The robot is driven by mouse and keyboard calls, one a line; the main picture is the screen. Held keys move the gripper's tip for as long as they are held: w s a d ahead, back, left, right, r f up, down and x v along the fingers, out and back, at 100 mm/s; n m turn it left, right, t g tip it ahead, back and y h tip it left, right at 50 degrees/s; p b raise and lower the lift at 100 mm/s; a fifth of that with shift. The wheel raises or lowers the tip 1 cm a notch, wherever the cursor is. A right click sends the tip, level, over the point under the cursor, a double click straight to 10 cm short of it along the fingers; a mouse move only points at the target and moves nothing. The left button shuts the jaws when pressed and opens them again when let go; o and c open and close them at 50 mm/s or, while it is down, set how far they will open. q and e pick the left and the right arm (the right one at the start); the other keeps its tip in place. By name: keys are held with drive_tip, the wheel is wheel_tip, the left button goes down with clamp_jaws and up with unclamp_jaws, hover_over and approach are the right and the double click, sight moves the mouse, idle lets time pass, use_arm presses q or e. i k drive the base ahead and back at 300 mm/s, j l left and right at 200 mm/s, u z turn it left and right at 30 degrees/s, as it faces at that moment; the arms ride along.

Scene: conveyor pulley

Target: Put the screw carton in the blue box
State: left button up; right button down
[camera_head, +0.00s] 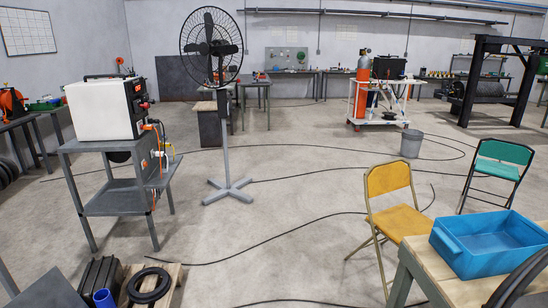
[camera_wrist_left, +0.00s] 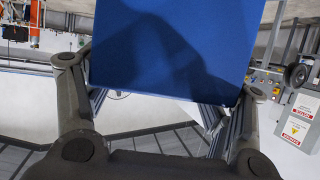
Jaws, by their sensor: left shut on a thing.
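My left gripper (camera_wrist_left: 157,104) shows in the left wrist view, its fingers on both sides of a flat-faced blue carton (camera_wrist_left: 172,42), which I take for the screw carton. The gripper is shut on it, and a dark shadow falls across its face. The carton's top runs out of the picture and no label shows. The open light-blue box (camera_head: 487,243) stands on a wood-topped table (camera_head: 440,283) at the right of the head view. Its visible inside looks empty. Neither gripper shows in the head view.
A yellow chair (camera_head: 395,208) stands by the table, with a green chair (camera_head: 498,168) behind. A black fan (camera_head: 211,45) and a grey cart (camera_head: 122,198) stand left. Black cables cross the floor. A pallet with black items (camera_head: 150,287) lies front left. The middle floor is mostly clear.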

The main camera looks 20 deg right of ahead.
sight(490, 242)
drive_tip(key=i+z, duration=0.3)
drive_tip(key=i, duration=0.3)
drive_tip(key=i+j+z, duration=0.3)
drive_tip(key=i, duration=0.3)
drive_tip(key=l+z, duration=0.1)
drive_tip(key=z, duration=1.45)
drive_tip(key=i+j, duration=0.05)
